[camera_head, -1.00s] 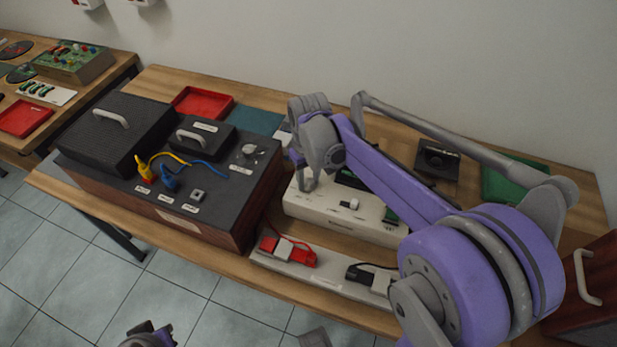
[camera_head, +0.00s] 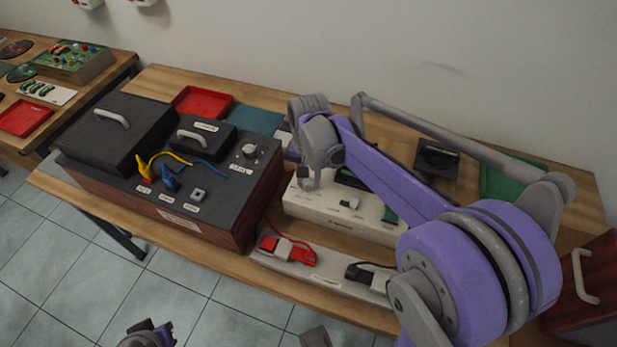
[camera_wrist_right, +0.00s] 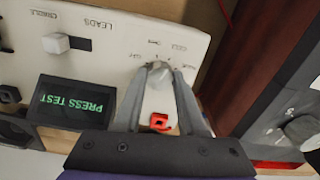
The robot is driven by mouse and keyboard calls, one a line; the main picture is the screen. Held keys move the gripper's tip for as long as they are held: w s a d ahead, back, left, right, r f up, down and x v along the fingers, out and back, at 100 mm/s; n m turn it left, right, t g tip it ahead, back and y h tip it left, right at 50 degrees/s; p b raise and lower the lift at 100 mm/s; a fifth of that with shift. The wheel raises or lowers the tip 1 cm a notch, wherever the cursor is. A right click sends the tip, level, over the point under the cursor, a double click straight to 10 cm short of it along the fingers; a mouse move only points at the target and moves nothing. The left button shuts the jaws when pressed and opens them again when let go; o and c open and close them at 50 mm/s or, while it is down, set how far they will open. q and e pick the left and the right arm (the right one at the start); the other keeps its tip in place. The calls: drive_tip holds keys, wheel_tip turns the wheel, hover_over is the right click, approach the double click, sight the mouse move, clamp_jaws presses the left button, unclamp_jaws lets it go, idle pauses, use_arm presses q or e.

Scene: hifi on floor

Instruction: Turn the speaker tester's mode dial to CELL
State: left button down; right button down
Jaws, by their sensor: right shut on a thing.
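The cream speaker tester (camera_head: 335,210) stands on the wooden bench, under my right arm. In the right wrist view its panel (camera_wrist_right: 110,55) appears upside down, with a dark screen reading PRESS TEST (camera_wrist_right: 75,103). My right gripper (camera_wrist_right: 160,80) is shut on the pale mode dial (camera_wrist_right: 158,74), one finger on each side. The CELL label (camera_wrist_right: 180,48) shows just beyond the dial; the dial's exact setting is unclear. A red part (camera_wrist_right: 160,122) shows between the fingers. In the head view a purple and dark piece of my left arm shows at the bottom edge; its jaws cannot be made out.
A dark-topped wooden box (camera_head: 235,185) with a knob and plugs stands left of the tester. A pale strip (camera_head: 320,277) with red and black clips lies in front. A red tray (camera_head: 203,102) and a black square block (camera_head: 436,158) lie further back.

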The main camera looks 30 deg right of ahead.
sight(308, 182)
drive_tip(key=shift+m, duration=0.3)
drive_tip(key=c, duration=0.5)
unclamp_jaws()
wheel_tip(308, 182, up, 11)
drive_tip(key=p, duration=0.1)
drive_tip(key=shift+f, duration=0.1)
idle(0.4)
